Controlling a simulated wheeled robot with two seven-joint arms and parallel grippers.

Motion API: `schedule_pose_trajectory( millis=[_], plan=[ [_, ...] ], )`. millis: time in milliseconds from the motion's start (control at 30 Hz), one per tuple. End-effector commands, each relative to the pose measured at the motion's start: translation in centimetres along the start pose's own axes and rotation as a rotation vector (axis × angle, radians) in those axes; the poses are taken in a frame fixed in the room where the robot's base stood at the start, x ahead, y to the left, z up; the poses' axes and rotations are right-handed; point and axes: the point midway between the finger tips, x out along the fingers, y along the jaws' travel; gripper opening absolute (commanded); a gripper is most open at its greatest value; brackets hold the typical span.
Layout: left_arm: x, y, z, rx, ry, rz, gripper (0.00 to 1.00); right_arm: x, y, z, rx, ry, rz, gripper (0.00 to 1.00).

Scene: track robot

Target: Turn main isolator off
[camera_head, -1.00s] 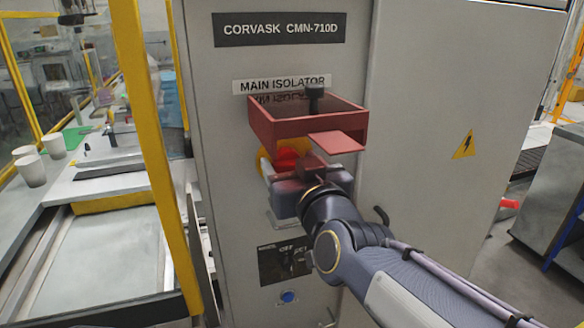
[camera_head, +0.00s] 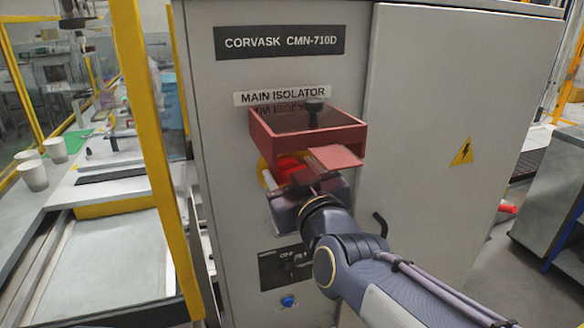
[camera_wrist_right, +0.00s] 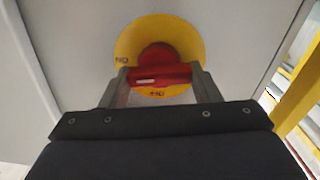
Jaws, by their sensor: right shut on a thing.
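The main isolator is a red rotary handle (camera_head: 290,168) on a yellow round plate (camera_head: 265,178), on the grey cabinet front under the "MAIN ISOLATOR" label (camera_head: 283,95). A raised red box-like cover (camera_head: 305,142) sits just above it. My right gripper (camera_head: 295,183) is at the handle, below the cover, and partly hides it. In the right wrist view, its two fingers (camera_wrist_right: 160,85) are on either side of the red handle (camera_wrist_right: 158,62), shut on its bar. The yellow plate (camera_wrist_right: 190,35) shows behind, with lettering at its left and bottom. My left gripper is not in view.
A black knob (camera_head: 314,108) stands at the cover. Below are a black label panel (camera_head: 285,268) and a blue button (camera_head: 288,301). A yellow post (camera_head: 160,150) stands left of the cabinet.

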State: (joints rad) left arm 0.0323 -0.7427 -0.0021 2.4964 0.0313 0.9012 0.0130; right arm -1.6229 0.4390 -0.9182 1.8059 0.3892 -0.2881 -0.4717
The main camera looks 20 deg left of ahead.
Motion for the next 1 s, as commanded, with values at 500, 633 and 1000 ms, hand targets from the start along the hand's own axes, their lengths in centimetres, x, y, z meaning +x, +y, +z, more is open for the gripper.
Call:
schedule_pose_trajectory(
  millis=[500,633,1000],
  plan=[
    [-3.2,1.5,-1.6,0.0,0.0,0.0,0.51,0.0,-0.2,-0.1,-0.484,-0.004,-0.002,0.34],
    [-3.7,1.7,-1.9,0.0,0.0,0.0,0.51,0.0,-0.3,0.0,-0.607,-0.004,-0.002,0.34],
    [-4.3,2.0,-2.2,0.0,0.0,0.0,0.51,0.0,-0.4,0.3,-0.958,-0.003,-0.002,0.34]
  ],
)
